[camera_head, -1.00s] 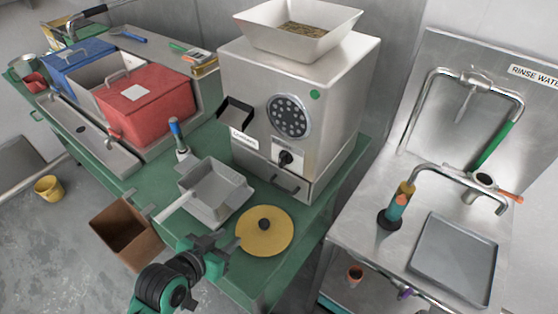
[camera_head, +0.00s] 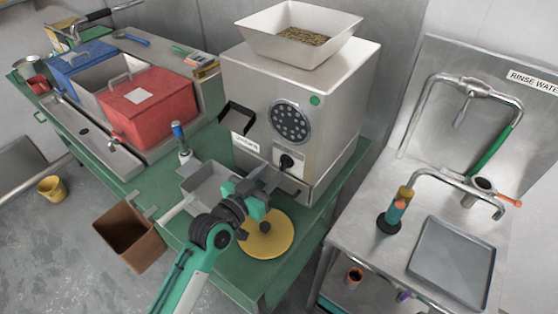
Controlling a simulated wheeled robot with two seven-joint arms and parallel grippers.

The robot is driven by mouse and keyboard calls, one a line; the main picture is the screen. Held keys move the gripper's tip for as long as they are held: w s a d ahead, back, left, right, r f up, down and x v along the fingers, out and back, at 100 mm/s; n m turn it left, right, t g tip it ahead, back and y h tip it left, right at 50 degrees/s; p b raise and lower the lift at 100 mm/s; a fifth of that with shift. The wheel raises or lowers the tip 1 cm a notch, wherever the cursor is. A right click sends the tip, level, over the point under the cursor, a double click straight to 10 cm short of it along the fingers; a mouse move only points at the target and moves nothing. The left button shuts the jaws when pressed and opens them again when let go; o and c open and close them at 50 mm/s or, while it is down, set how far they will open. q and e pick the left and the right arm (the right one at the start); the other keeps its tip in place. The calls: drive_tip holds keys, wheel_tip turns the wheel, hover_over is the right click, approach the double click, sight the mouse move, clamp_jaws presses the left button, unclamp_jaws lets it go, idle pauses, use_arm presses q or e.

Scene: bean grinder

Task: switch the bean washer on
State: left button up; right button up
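A boxy metal machine (camera_head: 340,110) with a hopper of brown beans (camera_head: 303,36) on top stands on the green bench. Its front has a round perforated disc (camera_head: 290,122), a green dot (camera_head: 315,100) and a black knob (camera_head: 287,162) on a small light plate below the disc. I cannot read the label by the knob. My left gripper (camera_head: 266,183) is in front of the machine, below and left of the knob, and looks apart from it. Its fingers point up and right; their gap is unclear. My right gripper is not in view.
A grey tray (camera_head: 200,183) and a yellow disc (camera_head: 283,240) lie behind and beneath my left gripper. Red (camera_head: 150,112) and blue (camera_head: 78,60) bins are at the left. A steel rinse table (camera_head: 360,222) is at the right.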

sight(281, 163)
use_arm(q)
drive_tip(key=shift+p+x, duration=0.3)
drive_tip(key=shift+x, duration=2.1)
clamp_jaws()
